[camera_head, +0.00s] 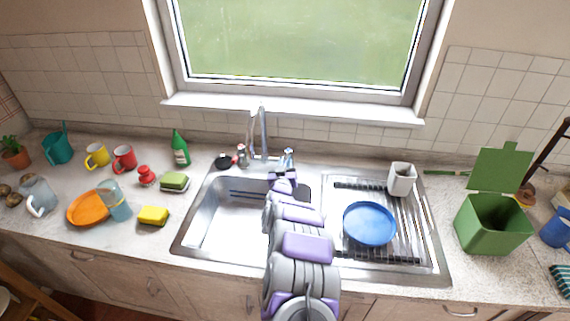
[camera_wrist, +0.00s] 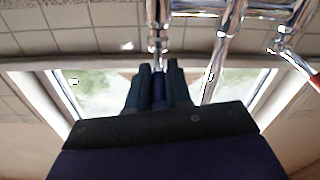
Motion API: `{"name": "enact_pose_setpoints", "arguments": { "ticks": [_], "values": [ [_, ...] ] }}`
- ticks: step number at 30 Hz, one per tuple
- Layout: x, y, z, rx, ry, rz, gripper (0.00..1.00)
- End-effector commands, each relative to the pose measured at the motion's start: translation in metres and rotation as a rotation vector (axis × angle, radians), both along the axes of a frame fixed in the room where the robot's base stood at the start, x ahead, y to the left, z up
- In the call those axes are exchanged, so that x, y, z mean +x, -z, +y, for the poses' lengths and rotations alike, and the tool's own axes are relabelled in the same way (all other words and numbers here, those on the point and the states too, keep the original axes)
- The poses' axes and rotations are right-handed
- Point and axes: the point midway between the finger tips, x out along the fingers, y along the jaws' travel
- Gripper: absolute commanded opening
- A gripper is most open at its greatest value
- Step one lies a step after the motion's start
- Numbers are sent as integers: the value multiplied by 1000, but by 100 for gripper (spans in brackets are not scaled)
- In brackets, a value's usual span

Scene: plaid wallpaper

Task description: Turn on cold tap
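The chrome faucet (camera_head: 263,135) stands behind the sink, below the window. The cold tap (camera_head: 289,157) is on its right and the red-marked hot tap (camera_head: 242,155) on its left. My gripper (camera_head: 281,174) is just in front of and below the cold tap. In the wrist view, the dark fingers (camera_wrist: 157,72) reach toward the cold tap's chrome stem (camera_wrist: 157,40). A dark blue piece, apparently its handle, lies between them. I cannot tell whether they press on it. The red-tipped hot tap handle (camera_wrist: 300,65) is at the right edge. No running water is visible.
My arm crosses the sink (camera_head: 222,215). A blue plate (camera_head: 369,223) and a pale cup (camera_head: 401,179) stand on the drainer at right. A green bottle (camera_head: 180,150), a green-topped sponge (camera_head: 174,182) and a yellow sponge (camera_head: 153,215) are left. A green bin (camera_head: 492,224) stands far right.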

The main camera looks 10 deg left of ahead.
Motion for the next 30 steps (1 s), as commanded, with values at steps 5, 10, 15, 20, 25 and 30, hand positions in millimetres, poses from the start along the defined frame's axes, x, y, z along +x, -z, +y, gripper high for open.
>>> {"name": "enact_pose_setpoints", "arguments": {
  "ticks": [5, 10, 15, 20, 25, 30],
  "values": [
    [0, 0, 1, -1, -2, 0, 0],
    [0, 0, 2, -1, -2, 0, 0],
    [0, 0, 2, -2, -3, 1, 0],
    [0, 0, 2, -3, -8, 1, 0],
    [2, -2, -4, -7, -50, -2, 0],
    [2, 0, -9, -5, -119, 2, 0]
  ]
}}
